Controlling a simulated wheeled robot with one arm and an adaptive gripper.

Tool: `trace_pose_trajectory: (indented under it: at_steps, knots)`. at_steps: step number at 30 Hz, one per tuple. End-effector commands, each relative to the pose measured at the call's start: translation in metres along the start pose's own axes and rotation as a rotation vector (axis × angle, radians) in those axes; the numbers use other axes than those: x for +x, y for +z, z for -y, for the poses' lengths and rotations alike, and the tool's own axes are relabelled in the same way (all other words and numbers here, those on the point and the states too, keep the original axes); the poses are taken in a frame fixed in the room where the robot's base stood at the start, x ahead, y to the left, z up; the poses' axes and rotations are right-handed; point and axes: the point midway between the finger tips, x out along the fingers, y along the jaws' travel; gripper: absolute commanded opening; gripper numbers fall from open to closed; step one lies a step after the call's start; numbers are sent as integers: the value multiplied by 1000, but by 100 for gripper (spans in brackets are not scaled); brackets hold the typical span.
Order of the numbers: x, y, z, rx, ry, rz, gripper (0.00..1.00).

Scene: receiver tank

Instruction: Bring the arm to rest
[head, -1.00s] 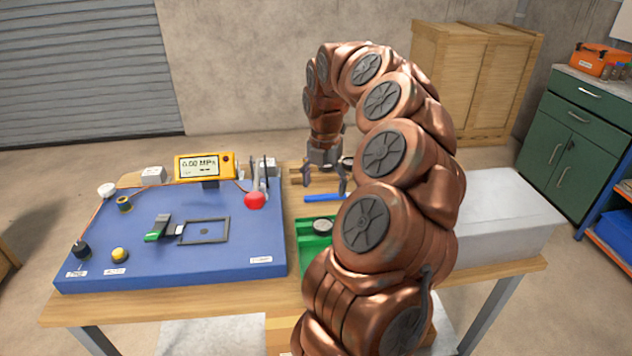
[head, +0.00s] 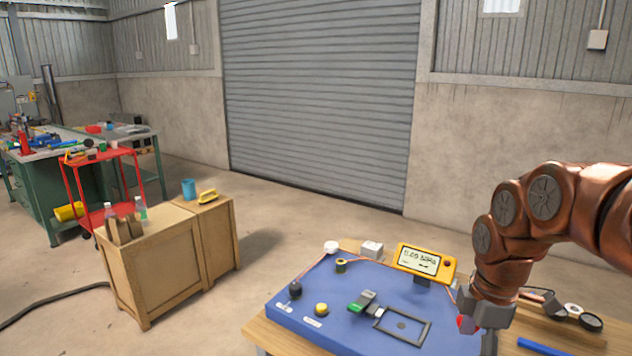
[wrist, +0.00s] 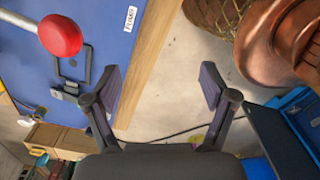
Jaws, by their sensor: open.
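My copper-coloured arm (head: 565,200) arches in from the right edge of the head view, bent down at its end. My gripper (wrist: 160,88) is open and empty in the wrist view, with its two fingers wide apart over the floor and the wooden table edge (wrist: 146,60). In the head view the gripper points down beside the blue board (head: 310,290) and is cut off by the lower edge. It partly covers a red knob (head: 465,323); the knob also shows in the wrist view (wrist: 60,35), left of the fingers and apart from them.
A yellow gauge (head: 420,262), a black frame (head: 402,327) and a green-ended part (head: 361,303) are on the board. Dark round parts (head: 590,321) and a blue bar (head: 537,346) lie right of the gripper.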

Motion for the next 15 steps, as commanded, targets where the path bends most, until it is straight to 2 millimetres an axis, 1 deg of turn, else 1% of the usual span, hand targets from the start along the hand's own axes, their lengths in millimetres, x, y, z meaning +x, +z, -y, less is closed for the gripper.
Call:
trace_pose_trajectory:
  at_steps: [1, 3, 5, 6, 8, 10, 15]
  knots:
    - [-3, -11, 15, 57, -5, 6, 84]
    - [-1, -25, 35, 160, -18, 13, 84]
    - [0, -35, 52, 254, -23, 21, 84]
    - [2, -41, 65, 317, -33, 27, 84]
    - [5, -48, 83, 419, -41, 38, 84]
    - [9, -54, 106, 540, -53, 53, 84]
    - [22, -62, 157, 857, -72, 94, 84]
